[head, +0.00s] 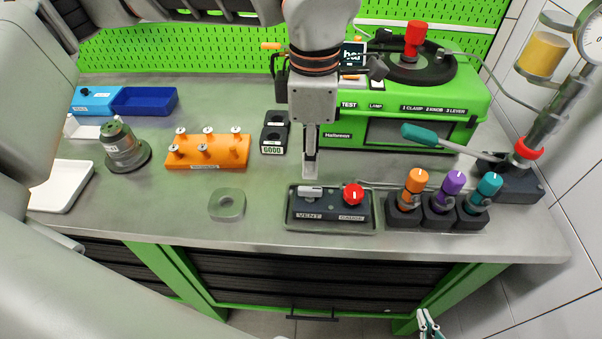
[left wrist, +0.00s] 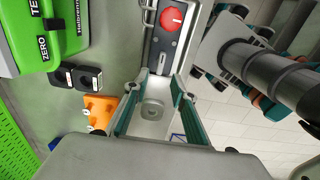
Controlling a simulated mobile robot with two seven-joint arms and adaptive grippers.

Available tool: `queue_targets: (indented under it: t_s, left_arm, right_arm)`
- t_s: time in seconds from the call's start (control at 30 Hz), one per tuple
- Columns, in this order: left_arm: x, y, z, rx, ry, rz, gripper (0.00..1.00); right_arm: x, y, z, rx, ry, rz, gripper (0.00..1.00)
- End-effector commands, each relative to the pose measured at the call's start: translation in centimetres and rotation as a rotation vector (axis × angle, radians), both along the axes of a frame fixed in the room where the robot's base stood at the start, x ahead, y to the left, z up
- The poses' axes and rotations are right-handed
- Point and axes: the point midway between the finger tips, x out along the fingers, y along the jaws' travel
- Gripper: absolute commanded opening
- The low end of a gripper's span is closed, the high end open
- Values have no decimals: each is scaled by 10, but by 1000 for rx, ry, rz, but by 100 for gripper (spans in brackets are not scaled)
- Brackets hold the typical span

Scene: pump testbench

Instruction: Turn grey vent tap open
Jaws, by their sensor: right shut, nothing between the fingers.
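The grey vent tap (head: 310,191) is a small bar handle on the left of a dark block labelled VENT (head: 330,207), lying crosswise in the head view. My left gripper (head: 310,172) points down just behind and above the tap. In the left wrist view its two teal-padded fingers (left wrist: 158,78) are apart, with the block close beyond their tips. I cannot tell whether they touch the tap. My right gripper (head: 429,323) is low at the bottom edge of the head view, in front of the bench, shut and empty.
A red knob (head: 353,194) sits beside the tap on the same block. Orange, purple and teal knobs (head: 453,183) stand to the right. A grey ring part (head: 227,204) lies to the left. The green test machine (head: 400,105) is behind.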

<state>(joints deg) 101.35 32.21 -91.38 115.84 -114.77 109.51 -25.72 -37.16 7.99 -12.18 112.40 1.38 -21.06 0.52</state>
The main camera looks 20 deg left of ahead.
Motion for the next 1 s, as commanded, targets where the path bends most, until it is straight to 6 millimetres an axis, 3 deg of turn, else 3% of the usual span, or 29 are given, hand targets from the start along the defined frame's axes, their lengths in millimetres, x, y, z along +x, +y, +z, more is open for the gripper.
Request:
queue_targets:
  t_s: [0.53, 0.93, 1.0]
  left_arm:
    - [-1, 0, -69, 0, 4, 0, 26]
    - [-1, 0, -77, -1, 2, 0, 26]
    - [-1, 0, -77, -1, 2, 0, 8]
  right_arm:
    - [1, 0, 8, 1, -2, 0, 0]
    - [1, 1, 8, 1, -2, 0, 0]
    - [1, 1, 8, 2, -3, 0, 0]
